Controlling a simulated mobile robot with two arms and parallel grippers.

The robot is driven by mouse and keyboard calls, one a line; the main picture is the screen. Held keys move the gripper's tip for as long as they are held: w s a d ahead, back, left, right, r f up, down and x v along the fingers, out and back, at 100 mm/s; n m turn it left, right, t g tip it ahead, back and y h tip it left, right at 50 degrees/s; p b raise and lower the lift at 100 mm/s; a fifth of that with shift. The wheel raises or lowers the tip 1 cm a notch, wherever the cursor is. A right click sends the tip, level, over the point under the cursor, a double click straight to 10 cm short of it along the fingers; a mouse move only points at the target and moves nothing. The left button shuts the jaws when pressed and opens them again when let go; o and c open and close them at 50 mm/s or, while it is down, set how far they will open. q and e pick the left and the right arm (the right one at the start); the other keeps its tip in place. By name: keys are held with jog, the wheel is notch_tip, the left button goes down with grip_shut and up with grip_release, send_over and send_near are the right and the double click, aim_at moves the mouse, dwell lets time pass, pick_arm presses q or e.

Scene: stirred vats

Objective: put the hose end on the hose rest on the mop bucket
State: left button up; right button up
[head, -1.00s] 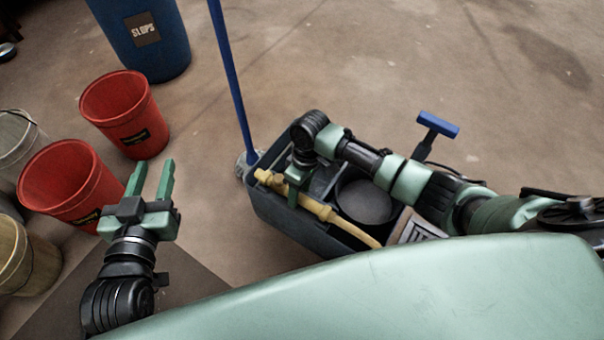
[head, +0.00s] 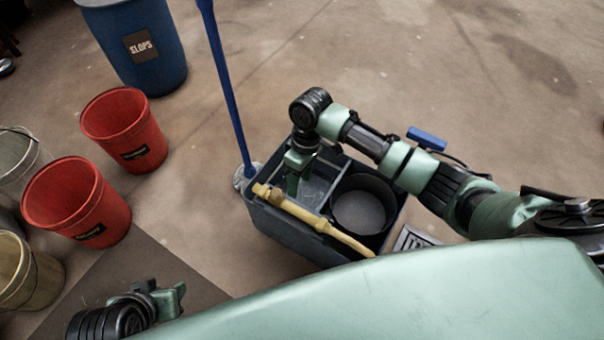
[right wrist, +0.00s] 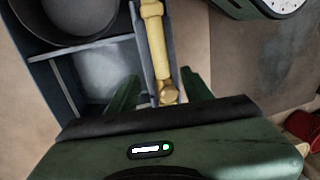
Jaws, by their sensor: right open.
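The mop bucket (head: 285,238) is a dark grey divided tub on the floor. The yellow hose end (head: 312,217) lies along its near rim, nozzle toward the left corner. In the right wrist view the hose end (right wrist: 156,50) lies along a narrow grey channel, which looks like the hose rest (right wrist: 143,62); contact underneath is hidden. My right gripper (head: 293,180) is open above the bucket at the hose's nozzle end. In the right wrist view its fingers (right wrist: 158,90) stand apart on either side of the nozzle. My left gripper (head: 168,296) is low at left, its jaw gap unclear.
A blue mop handle (head: 228,95) rises at the bucket's left corner. Red buckets (head: 124,128) and a blue slops barrel (head: 140,45) stand to the left. A blue-handled item (head: 427,138) is behind my right arm.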

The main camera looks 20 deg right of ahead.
jog(key=s+a+m+t+y, duration=0.1)
jog(key=s+a+t+y, duration=0.3)
jog(key=s, duration=0.7)
jog(key=s+d+r+m+t+h, duration=0.2)
jog(key=s+d+r+m+h, duration=0.2)
jog(key=s+d, duration=0.3)
jog(key=shift+s+d+r+m+h, duration=0.15)
jog(key=shift+d+r+m+h, duration=0.15)
jog(key=shift+d+r+h, duration=0.55)
